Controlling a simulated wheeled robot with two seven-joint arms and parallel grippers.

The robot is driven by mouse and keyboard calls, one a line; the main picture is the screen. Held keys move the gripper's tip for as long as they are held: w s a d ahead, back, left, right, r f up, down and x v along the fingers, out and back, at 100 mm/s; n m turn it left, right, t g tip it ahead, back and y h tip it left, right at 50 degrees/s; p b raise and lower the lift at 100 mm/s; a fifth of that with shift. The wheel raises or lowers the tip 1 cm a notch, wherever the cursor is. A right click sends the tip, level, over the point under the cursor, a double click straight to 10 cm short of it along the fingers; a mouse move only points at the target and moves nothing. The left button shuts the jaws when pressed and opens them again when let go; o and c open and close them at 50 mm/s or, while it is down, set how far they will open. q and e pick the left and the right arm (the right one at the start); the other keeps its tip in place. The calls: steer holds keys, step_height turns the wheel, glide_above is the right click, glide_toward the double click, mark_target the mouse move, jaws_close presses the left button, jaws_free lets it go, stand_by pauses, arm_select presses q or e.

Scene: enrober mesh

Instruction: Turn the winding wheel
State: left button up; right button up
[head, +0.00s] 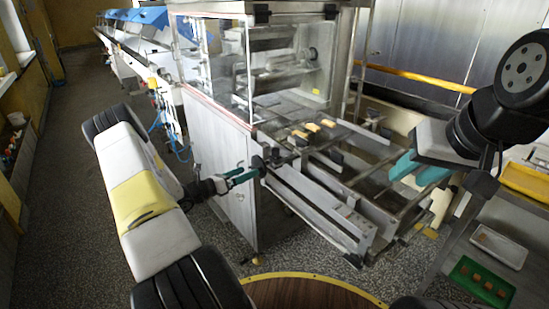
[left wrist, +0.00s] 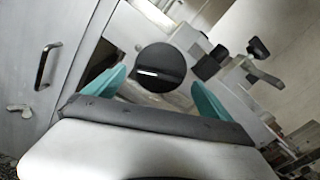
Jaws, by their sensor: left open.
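The winding wheel is a dark round disc (left wrist: 161,68) in the left wrist view, between the two teal fingers of my left gripper (left wrist: 158,88). In the head view the wheel (head: 257,163) is a small dark shape on the side of the steel machine, at the tips of my left gripper (head: 246,176). My left gripper is open, with a finger on each side of the disc; I cannot tell whether they touch it. My right gripper (head: 418,170) shows teal fingers over the right side of the machine's conveyor, and its gap is unclear.
The machine (head: 225,150) has glass panels and a conveyor frame with small yellowish pieces (head: 312,127). A grey cabinet door with a handle (left wrist: 45,65) is at left in the wrist view. Yellow (head: 525,180), white (head: 498,246) and green (head: 482,284) trays stand at right. The floor at left is clear.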

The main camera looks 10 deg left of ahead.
mark_target(260, 166)
arm_select(q)
steer(key=x, duration=0.7)
steer(key=shift+w+d, duration=0.15)
steer(key=shift+d, duration=0.05)
steer(key=c, duration=1)
steer(key=m, duration=0.4)
steer(key=shift+c, duration=0.2)
steer(key=o, duration=1)
steer(key=shift+o, duration=0.2)
steer(key=v, duration=0.7)
steer(key=shift+s+a, duration=0.3)
